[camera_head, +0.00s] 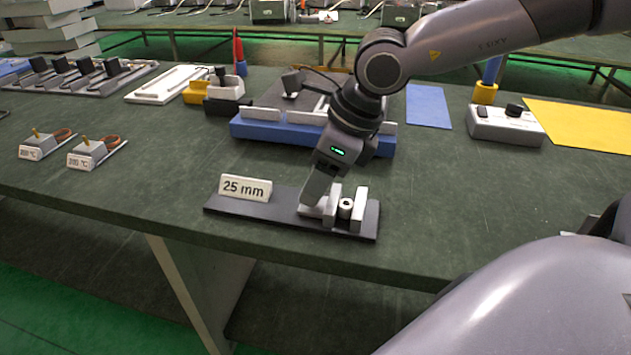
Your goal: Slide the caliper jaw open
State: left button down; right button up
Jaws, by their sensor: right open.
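The caliper is a dark flat base (278,219) near the front edge of the green table, with a white "25 mm" sign (245,187) on its left part. Pale upright jaws stand on its right part: one jaw (359,210) at the right and another (331,205) to its left. A small round metal piece (345,208) with a dark hole sits between them. My right gripper (315,205) is open and points down at the left jaw, with its fingertips low by that jaw. Whether they touch it I cannot tell. My left gripper is not in view.
A blue fixture (262,129) stands behind my right gripper. A white switch box (507,124) and a yellow sheet (585,125) lie at the right. Two small labelled blocks (90,153) (40,147) lie at the left. The table to the right of the caliper is clear.

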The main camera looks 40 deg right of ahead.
jog(key=shift+w+a+f, duration=0.15)
jog(key=shift+f, duration=0.35)
grip_shut()
